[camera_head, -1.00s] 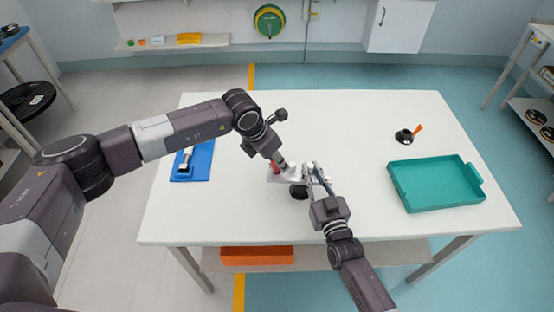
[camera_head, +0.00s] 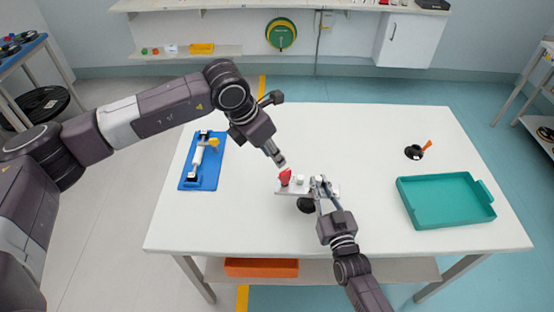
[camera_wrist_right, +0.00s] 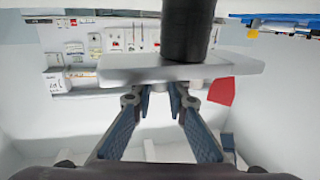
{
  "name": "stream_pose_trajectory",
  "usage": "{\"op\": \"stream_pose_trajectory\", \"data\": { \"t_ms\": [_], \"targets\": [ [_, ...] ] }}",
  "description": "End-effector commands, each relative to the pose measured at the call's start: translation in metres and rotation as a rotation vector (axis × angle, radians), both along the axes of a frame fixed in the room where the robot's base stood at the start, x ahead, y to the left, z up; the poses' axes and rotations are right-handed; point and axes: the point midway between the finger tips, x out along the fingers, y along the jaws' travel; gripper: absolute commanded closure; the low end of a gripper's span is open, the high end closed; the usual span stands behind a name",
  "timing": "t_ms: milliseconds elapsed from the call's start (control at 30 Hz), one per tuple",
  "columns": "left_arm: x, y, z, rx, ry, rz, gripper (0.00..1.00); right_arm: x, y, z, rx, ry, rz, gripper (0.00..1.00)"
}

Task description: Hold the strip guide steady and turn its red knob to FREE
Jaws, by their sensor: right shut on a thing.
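The strip guide is a pale flat plate (camera_head: 292,191) above a dark round base (camera_head: 307,205) near the table's middle. Its red knob (camera_head: 285,177) is at the plate's left end, beside a small white knob (camera_head: 299,180). My left gripper (camera_head: 280,161) is just above the red knob, seemingly apart from it; its jaw opening is unclear. My right gripper (camera_head: 320,186) is shut on the plate's right part. In the right wrist view the plate (camera_wrist_right: 120,75) lies across the fingertips, with a black cylinder (camera_wrist_right: 187,30) and the red knob (camera_wrist_right: 221,92). No FREE marking is readable.
A blue board (camera_head: 208,175) with a white and yellow device lies at the table's left. A teal tray (camera_head: 445,224) is at the right, with a small black object with an orange handle (camera_head: 414,152) behind it. The table's back middle is clear.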

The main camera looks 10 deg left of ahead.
Motion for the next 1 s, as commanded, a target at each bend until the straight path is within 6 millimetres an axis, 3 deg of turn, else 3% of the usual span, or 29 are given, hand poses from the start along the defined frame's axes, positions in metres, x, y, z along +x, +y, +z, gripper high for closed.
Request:
{"op": "stream_pose_trajectory", "data": {
  "t_ms": [400,433,600,1000],
  "targets": [
    [-0.0011,0.0011,0.0032,0.001,0.0,-0.001,0.72,0.0,0.0001,0.0001,0.0,0.0,0.0,1.0],
    [-0.001,0.001,0.0031,0.001,0.0,-0.001,0.72,0.0,0.0001,0.0001,0.0,0.0,0.0,0.84],
    [-0.0009,0.001,0.003,0.001,0.0,-0.001,0.72,0.0,0.0,0.0,0.0,0.0,0.0,0.66],
    [-0.001,0.0008,0.0028,0.001,0.0,-0.001,0.72,-0.0076,-0.0025,-0.0009,0.0,0.001,0.0,0.66]
  ]
}}
